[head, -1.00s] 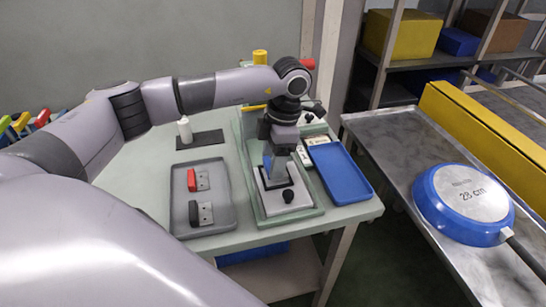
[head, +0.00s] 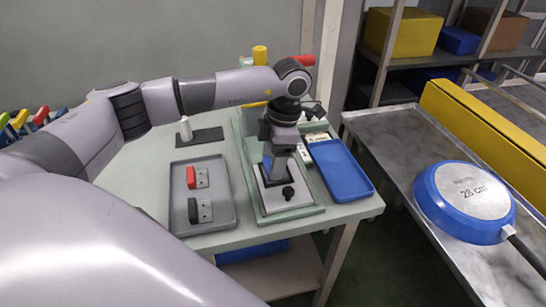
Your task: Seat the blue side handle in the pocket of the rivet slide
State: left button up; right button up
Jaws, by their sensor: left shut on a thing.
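My left gripper (head: 277,163) points down over the rivet slide (head: 300,203), a pale plate with a black knob at its front on the green-framed fixture. The gripper is shut on the blue side handle (head: 267,164), of which only a small blue part shows at the fingers' left side. The handle's lower end is at or just above the dark area of the slide. The pocket is hidden by the gripper and handle, so I cannot tell whether the handle touches it. My right gripper is not in view.
A grey tray (head: 215,225) left of the fixture holds a red handle (head: 191,177) and a black handle (head: 193,211). An empty blue tray (head: 342,170) lies to the right. A blue pan (head: 430,200) lies upside down on the metal conveyor (head: 400,140). A red lever (head: 305,61) stands behind my arm.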

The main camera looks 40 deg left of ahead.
pick_arm(q)
jog(key=shift+f, duration=0.5)
jog(key=o, duration=1.2)
jog(key=shift+o, duration=0.2)
jog(key=shift+w+d+r+b, duration=0.15)
jog(key=shift+r+b, duration=0.05)
jog(key=shift+r, duration=1)
jog(key=shift+w+d+r+b, duration=0.15)
jog(key=shift+w+r, duration=0.05)
jog(key=shift+r, duration=0.95)
jog(key=shift+w+d+r+b, duration=0.15)
jog(key=shift+r+b, duration=0.05)
jog(key=shift+r, duration=1)
